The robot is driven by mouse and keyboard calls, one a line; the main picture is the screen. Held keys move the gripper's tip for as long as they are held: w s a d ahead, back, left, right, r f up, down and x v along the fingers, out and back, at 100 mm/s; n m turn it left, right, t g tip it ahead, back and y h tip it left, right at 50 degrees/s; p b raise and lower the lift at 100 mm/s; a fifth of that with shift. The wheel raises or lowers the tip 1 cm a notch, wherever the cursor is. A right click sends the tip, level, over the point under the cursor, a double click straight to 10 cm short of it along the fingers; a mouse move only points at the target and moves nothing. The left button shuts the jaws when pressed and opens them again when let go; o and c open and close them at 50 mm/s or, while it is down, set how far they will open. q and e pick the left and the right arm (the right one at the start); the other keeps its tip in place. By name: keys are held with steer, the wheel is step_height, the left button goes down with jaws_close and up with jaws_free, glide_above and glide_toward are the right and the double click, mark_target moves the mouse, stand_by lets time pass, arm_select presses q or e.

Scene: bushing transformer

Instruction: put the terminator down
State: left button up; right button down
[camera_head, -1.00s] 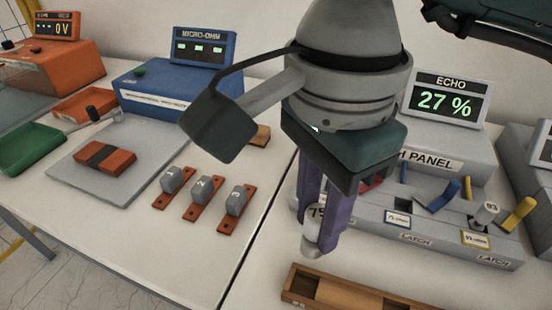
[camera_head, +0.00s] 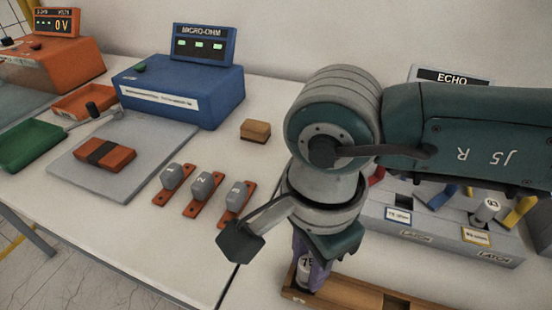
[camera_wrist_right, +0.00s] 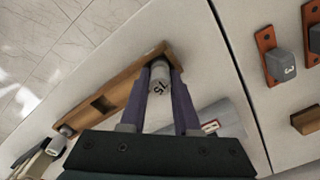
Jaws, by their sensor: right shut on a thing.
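The terminator is a grey cylinder (camera_head: 304,268) marked 75. My right gripper (camera_head: 312,275) has its purple fingers shut on it, pointing down at the left end of a wooden tray (camera_head: 345,292). In the right wrist view, the terminator (camera_wrist_right: 160,78) stands between the two fingertips (camera_wrist_right: 160,88), over or in the tray's end well. I cannot tell whether its base touches the bottom. Another square well in the tray (camera_wrist_right: 128,88) is empty. My left gripper is not in view.
A grey latch panel (camera_head: 430,236) with coloured levers and a terminator marked 93 (camera_head: 487,210) stands behind the tray. Numbered grey pieces on brown bars (camera_head: 203,188) lie to the left. A brown block (camera_head: 255,131) sits near the blue micro-ohm meter (camera_head: 180,92).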

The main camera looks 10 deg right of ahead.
steer(key=c, duration=0.6)
jaws_free()
steer(key=shift+f, duration=0.1)
steer(key=shift+c, duration=0.2)
